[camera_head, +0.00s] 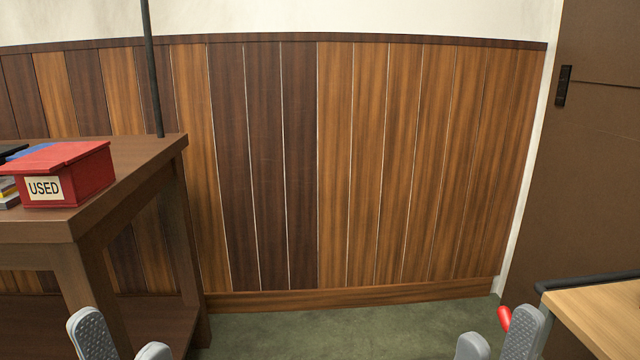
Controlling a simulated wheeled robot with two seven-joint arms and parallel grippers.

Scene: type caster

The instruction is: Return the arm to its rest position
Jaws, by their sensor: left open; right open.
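My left gripper (120,344) shows at the bottom left edge, its two grey textured fingertips apart with nothing between them. It is in front of the lower part of a brown wooden table. My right gripper (493,341) shows at the bottom right edge, also with fingertips apart and nothing seen between them. A small red thing (505,318) shows right at the top of its right-hand finger; I cannot tell what it is. The rest of both arms is out of view.
The brown wooden table (130,188) at left bears a red box (85,172) labelled USED. A light wooden surface (600,318) with a dark rail is at lower right. Green floor (330,330) lies clear between them, before a wood-panelled wall (400,170). A brown door (600,170) is at right.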

